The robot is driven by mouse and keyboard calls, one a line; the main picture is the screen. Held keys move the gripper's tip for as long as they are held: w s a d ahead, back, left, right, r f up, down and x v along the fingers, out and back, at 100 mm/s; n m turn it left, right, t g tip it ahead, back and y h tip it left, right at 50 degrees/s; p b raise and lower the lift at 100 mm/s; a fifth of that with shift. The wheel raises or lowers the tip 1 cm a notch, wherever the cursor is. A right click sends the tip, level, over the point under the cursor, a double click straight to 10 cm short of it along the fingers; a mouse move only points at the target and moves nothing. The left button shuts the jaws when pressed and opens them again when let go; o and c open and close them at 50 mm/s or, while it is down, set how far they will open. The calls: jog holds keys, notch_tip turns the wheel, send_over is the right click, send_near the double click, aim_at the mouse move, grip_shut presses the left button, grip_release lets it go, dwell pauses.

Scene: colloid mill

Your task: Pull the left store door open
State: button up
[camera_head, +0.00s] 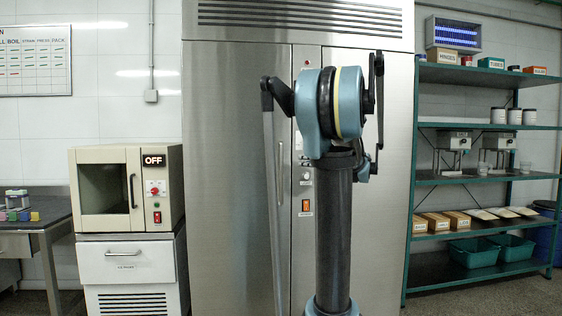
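The store is a tall brushed-steel cabinet with a slatted top. Its left door (225,165) looks shut, flush with the front. A small upright handle (280,165) shows near that door's right edge. A long grey bar with a black upper end runs down in front of that edge; I cannot tell what it belongs to. My blue and black arm stands in front of the store's middle and covers part of the right door (395,210). I cannot make out my gripper's fingers; they seem hidden by my arm.
A narrow strip between the doors carries a lit orange switch (306,206). A cream oven-like unit (160,220) marked OFF stands left on a white cabinet (122,268), close beside the store. A steel table (45,222) is far left. Green shelving (470,180) stands right.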

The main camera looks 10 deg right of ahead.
jog(key=x, duration=1.7)
jog(key=shift+w+d+r, duration=0.2)
jog(key=shift+w+r, duration=0.05)
jog(key=shift+w, duration=0.1)
jog(key=shift+c, duration=0.5)
grip_shut()
